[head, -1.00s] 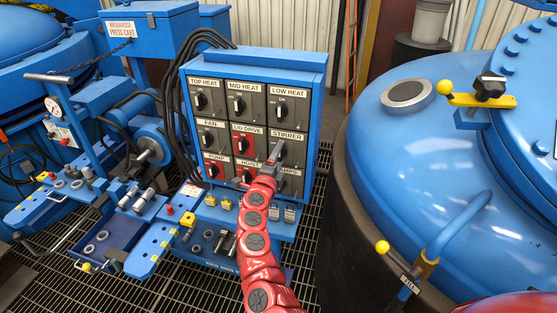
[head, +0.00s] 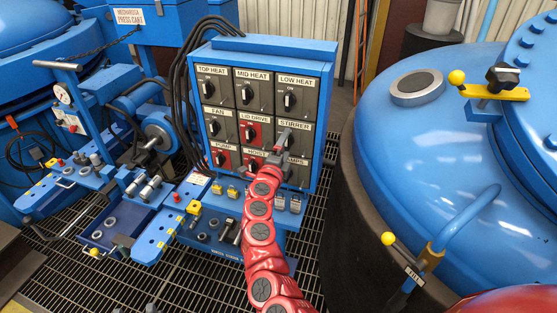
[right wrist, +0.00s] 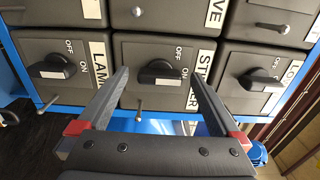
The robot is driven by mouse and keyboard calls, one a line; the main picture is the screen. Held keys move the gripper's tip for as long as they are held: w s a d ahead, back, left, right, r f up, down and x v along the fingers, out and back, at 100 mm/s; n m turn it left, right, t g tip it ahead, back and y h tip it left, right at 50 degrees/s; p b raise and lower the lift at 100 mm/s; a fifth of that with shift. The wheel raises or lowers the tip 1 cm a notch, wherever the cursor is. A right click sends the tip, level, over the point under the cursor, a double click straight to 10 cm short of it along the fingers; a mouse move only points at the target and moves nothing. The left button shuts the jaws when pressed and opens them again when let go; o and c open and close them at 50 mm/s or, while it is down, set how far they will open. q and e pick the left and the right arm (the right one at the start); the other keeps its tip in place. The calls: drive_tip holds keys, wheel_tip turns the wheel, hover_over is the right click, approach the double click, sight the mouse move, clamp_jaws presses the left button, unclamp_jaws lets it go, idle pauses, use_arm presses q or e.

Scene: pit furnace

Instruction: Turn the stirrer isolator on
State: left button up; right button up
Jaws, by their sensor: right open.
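The stirrer isolator is a black rotary knob on a dark grey cover, labelled STIRRER (head: 294,126), at the right of the middle row of the blue switch panel (head: 325,75). In the head view my right gripper (head: 283,138) is in front of this knob and hides most of it. In the right wrist view the stirrer knob (right wrist: 160,72) lies between the two open fingers of my right gripper (right wrist: 158,80), with a gap on each side. OFF and ON marks are beside it. My left gripper is not in view.
The LAMPS knob (right wrist: 52,68) and the low heat knob (right wrist: 262,80) flank the stirrer in the wrist view. A blue shelf with small fittings (head: 235,192) juts out below the panel. A large blue vessel (head: 430,150) stands close at right.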

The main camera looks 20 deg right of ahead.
drive_tip(key=v, duration=1.7)
drive_tip(key=shift+b, duration=0.3)
